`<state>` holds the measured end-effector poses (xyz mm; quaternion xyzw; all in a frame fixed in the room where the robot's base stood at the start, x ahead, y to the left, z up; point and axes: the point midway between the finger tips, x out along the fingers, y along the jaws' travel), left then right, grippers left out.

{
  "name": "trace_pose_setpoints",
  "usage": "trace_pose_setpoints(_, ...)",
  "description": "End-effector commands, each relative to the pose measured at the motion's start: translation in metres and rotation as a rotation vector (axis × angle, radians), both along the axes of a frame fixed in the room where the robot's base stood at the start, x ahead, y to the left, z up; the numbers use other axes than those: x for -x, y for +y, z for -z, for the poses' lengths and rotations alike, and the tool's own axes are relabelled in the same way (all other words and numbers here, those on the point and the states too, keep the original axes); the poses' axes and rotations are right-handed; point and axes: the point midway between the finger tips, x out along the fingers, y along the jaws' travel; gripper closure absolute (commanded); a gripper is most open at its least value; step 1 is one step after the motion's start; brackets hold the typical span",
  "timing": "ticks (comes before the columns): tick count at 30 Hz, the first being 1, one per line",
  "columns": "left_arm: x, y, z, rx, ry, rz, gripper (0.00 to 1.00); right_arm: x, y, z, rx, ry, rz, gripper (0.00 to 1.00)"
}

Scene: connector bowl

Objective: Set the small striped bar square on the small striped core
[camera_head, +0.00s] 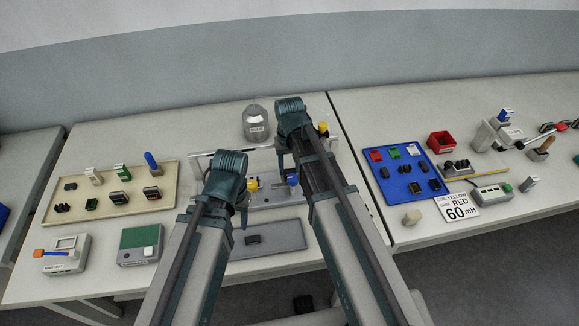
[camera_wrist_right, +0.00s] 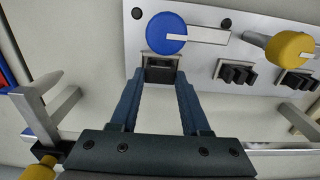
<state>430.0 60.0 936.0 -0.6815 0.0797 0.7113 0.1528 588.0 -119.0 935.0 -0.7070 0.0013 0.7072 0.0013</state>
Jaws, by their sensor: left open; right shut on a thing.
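My right gripper (camera_wrist_right: 162,88) is shut on a small dark piece (camera_wrist_right: 160,74) in the right wrist view, at the grey fixture plate (camera_wrist_right: 198,14) just below a blue round knob. The piece looks like the small bar, but I cannot make out its stripes. Whether it touches a core under it is hidden. Dark pronged cores (camera_wrist_right: 236,75) stand in the fixture to its right. In the head view the right arm hides most of its own gripper. My left gripper (camera_head: 243,208) is open, in front of the fixture's left part, with its fingertips hard to see.
The fixture carries the blue knob (camera_wrist_right: 166,33) and a yellow knob (camera_wrist_right: 289,48). A beige tray (camera_head: 108,213) with several parts lies left, a blue tray (camera_head: 407,199) right. A grey jar (camera_head: 256,124) stands behind.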

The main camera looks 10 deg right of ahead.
Motion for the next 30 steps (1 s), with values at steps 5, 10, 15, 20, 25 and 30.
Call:
trace_pose_setpoints(5,0.0000,0.0000,0.0009,0.000,0.000,0.000,0.50,0.0000,0.0000,0.0009,0.000,0.000,0.000,1.00)
trace_pose_setpoints(10,0.0000,0.0000,0.0007,0.000,0.000,0.000,0.50,0.0000,0.0000,0.0007,0.000,0.000,0.000,0.46)
trace_pose_setpoints(15,0.0001,0.0000,0.0008,0.000,0.000,0.000,0.50,0.0000,0.0000,0.0008,0.000,0.000,0.000,0.19)
trace_pose_setpoints(20,0.0001,0.0000,0.0008,0.000,0.000,0.000,0.50,0.0000,0.0000,0.0008,0.000,0.000,0.000,0.19)
trace_pose_setpoints(25,0.0000,0.0000,-0.0003,0.000,0.000,0.000,0.50,0.0000,0.0000,-0.0003,0.000,0.000,0.000,0.19)
trace_pose_setpoints(30,0.0000,0.0000,-0.0082,0.000,0.000,0.000,0.50,0.0000,0.0000,-0.0081,0.000,0.000,0.000,0.19)
